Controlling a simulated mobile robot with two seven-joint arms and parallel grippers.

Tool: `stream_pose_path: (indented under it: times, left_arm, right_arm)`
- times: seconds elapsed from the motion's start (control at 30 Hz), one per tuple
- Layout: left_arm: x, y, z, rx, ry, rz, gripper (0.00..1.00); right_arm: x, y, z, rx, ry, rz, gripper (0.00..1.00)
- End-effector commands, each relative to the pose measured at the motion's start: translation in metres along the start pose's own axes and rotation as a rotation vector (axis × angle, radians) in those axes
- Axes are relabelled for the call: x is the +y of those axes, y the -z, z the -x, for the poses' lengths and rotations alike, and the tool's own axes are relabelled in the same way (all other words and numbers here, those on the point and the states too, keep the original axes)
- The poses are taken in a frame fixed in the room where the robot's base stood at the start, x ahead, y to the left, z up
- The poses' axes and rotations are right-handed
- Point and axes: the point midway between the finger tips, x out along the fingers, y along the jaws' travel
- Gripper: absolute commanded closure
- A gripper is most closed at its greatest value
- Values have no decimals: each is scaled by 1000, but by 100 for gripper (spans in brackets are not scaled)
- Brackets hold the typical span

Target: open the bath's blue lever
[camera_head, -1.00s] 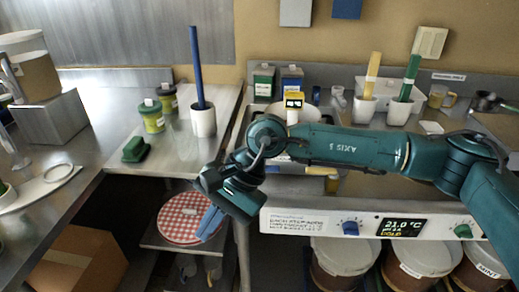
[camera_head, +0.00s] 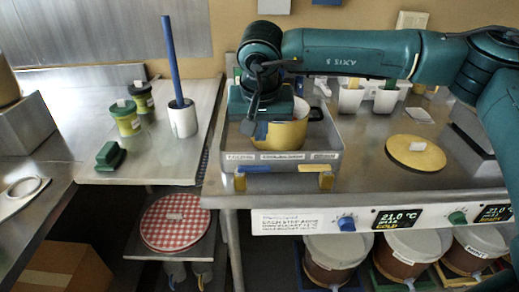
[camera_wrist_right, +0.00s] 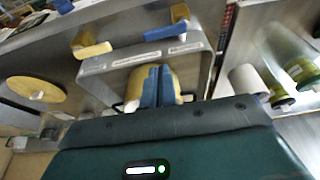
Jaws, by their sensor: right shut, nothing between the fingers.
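The bath (camera_head: 335,152) is a metal basin at the left end of the counter, with a yellow pot (camera_head: 290,134) in it. Its blue lever (camera_head: 254,169) lies sideways along the front, with a brass valve at its left end. It also shows in the right wrist view (camera_wrist_right: 166,32). A yellow lever (camera_head: 311,168) lies at the front right; the wrist view shows it too (camera_wrist_right: 92,50). My right gripper (camera_head: 257,132) is over the bath beside the pot, behind and apart from the blue lever. Its blue fingers (camera_wrist_right: 158,86) are shut and empty, partly hiding the pot.
A control panel (camera_head: 285,222) with knobs and displays runs below the counter edge. A yellow round lid (camera_head: 416,152) lies to the right. A white holder (camera_head: 183,118) with a blue rod stands left. The counter in front of the lid is clear.

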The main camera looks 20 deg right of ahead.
Motion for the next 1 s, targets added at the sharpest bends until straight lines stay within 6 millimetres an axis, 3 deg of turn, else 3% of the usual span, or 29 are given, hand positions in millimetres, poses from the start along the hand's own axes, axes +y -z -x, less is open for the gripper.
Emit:
stream_pose_path:
  times: [0.6, 1.0]
  left_arm:
    - [-1, 5, 4, -6, 7, -15, 100]
    - [-1, 5, 3, -7, 8, -18, 100]
  right_arm:
    - [0, 0, -91, -2, -1, -1, 100]
    - [0, 0, -98, -1, 0, -1, 100]
